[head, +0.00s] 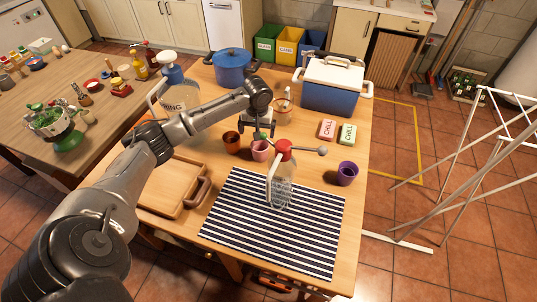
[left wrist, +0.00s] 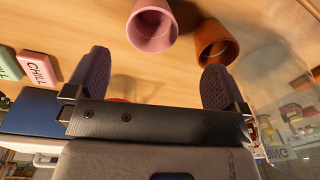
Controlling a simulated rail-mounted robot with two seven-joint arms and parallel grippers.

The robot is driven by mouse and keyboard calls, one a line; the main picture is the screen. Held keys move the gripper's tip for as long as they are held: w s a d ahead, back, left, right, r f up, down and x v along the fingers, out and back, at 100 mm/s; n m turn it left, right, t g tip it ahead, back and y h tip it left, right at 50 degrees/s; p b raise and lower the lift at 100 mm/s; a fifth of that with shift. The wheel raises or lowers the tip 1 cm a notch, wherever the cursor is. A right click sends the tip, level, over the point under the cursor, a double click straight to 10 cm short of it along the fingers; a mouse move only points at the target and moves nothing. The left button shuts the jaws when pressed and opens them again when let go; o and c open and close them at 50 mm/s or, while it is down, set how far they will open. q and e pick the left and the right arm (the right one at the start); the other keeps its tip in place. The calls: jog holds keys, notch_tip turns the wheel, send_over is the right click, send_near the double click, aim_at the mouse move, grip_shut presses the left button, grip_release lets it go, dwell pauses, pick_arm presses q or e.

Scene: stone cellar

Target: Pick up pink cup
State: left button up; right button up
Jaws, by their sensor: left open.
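In the left wrist view the gripper (left wrist: 152,80) is open and empty. There the pink cup (left wrist: 152,28) lies beyond the fingertips, roughly in line with the gap. The orange-brown cup (left wrist: 215,42) is close to the right-hand fingertip. My right gripper is not in view.
A purple cup (head: 347,173) stands at the right. CHILL boxes (head: 327,130) (head: 347,134) lie near the blue cooler (head: 330,97). A striped mat (head: 300,235) and wooden tray (head: 165,195) lie in front.

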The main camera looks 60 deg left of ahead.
aim_at(260, 143)
pick_arm(q)
jog(key=shift+m+h, duration=0.3)
jog(key=shift+m, duration=0.4)
jog(key=f, duration=0.2)
jog(key=f+b, duration=0.1)
jog(key=f, duration=0.2)
jog(key=w+f+b, duration=0.1)
jog(key=f, duration=0.1)
jog(key=shift+f, duration=0.4)
jog(key=f, duration=0.1)
jog(key=f+b, duration=0.1)
jog(key=f, duration=0.2)
jog(key=shift+w+a+f+b, duration=0.1)
jog(key=shift+a+f+b, duration=0.15)
jog(key=shift+b, duration=0.15)
jog(key=shift+f, duration=0.35)
jog(key=c, duration=0.9)
